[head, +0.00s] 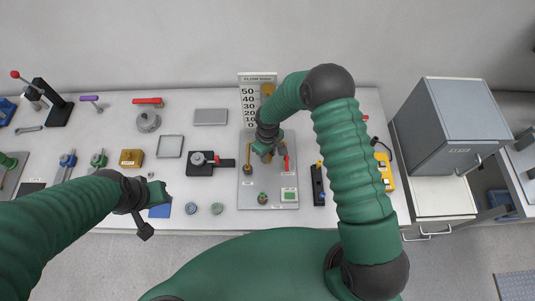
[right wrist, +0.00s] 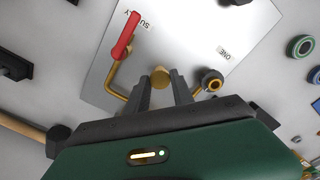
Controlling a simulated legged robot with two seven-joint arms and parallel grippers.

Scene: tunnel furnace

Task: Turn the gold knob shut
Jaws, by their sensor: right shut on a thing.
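The gold knob (right wrist: 160,77) shows in the right wrist view between the two dark fingers of my right gripper (right wrist: 161,88), which is shut on it. In the head view my right gripper (head: 266,154) is over the grey panel (head: 270,188) and hides the knob. A scale board (head: 246,92) with numbers up to 50 stands behind the panel, partly covered by my right arm. My left gripper (head: 151,208) is in front of the table's left half, away from the panel; its finger gap is unclear.
The panel has a red-handled lever (right wrist: 126,36) beside the knob and a round brass fitting (right wrist: 212,82) on the other side. A yellow box (head: 384,172) and a grey cabinet (head: 450,125) stand right.

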